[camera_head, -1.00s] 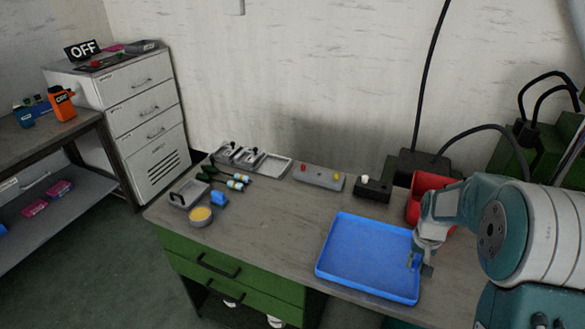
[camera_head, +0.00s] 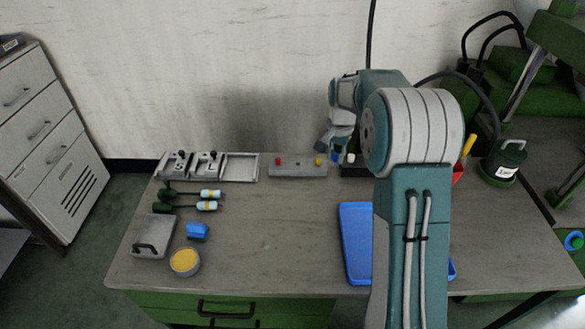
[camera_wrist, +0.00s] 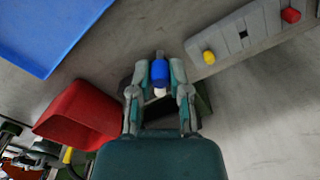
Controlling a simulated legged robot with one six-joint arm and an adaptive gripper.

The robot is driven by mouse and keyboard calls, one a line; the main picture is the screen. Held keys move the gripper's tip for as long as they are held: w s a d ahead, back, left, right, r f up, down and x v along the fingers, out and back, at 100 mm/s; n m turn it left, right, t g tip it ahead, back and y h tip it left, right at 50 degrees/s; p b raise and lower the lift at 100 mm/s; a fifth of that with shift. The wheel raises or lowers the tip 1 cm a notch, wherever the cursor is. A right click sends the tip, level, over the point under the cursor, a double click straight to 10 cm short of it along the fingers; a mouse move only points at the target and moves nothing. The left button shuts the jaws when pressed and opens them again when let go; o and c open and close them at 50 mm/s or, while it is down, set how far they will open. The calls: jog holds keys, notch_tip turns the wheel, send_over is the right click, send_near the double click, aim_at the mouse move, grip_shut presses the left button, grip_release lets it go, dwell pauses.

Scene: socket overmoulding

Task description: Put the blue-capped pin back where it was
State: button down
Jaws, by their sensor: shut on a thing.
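My gripper (camera_wrist: 160,78) is shut on the blue-capped pin (camera_wrist: 160,68), whose blue cap shows between the two fingers in the wrist view. In the head view the blue cap (camera_head: 335,158) shows below my gripper (camera_head: 336,150), near the back of the bench. A dark block (camera_head: 354,171) with a white cap (camera_head: 350,158) is close by on the right. The white cap also shows beside the blue one in the wrist view (camera_wrist: 160,92). A grey strip (camera_head: 298,170) left of the dark block carries a red cap (camera_head: 278,161) and a yellow cap (camera_head: 318,161).
A blue tray (camera_head: 355,245) lies at the front, partly behind my arm. A red bin (camera_wrist: 80,115) stands near the dark block. A grey tray set (camera_head: 240,167), screwdrivers (camera_head: 208,205) and a yellow-filled tin (camera_head: 185,261) are at left. The bench middle is clear.

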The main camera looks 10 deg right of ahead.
notch_tip(320, 180, up, 2)
jog(key=w+d+m, duration=0.1)
jog(key=d+m, duration=0.1)
send_over(298, 160)
jog(key=s, duration=0.2)
jog(key=f, duration=0.8)
jog(key=shift+s+d+f, duration=0.15)
jog(key=shift+s+f, duration=0.05)
jog(key=shift+f, duration=0.2)
jog(key=shift+w+a+f, duration=0.25)
jog(key=shift+f, duration=0.15)
jog(key=shift+a+f, duration=0.1)
jog(key=shift+f, duration=1.5)
jog(key=shift+f, duration=0.15)
jog(key=c, duration=0.6)
grip_release()
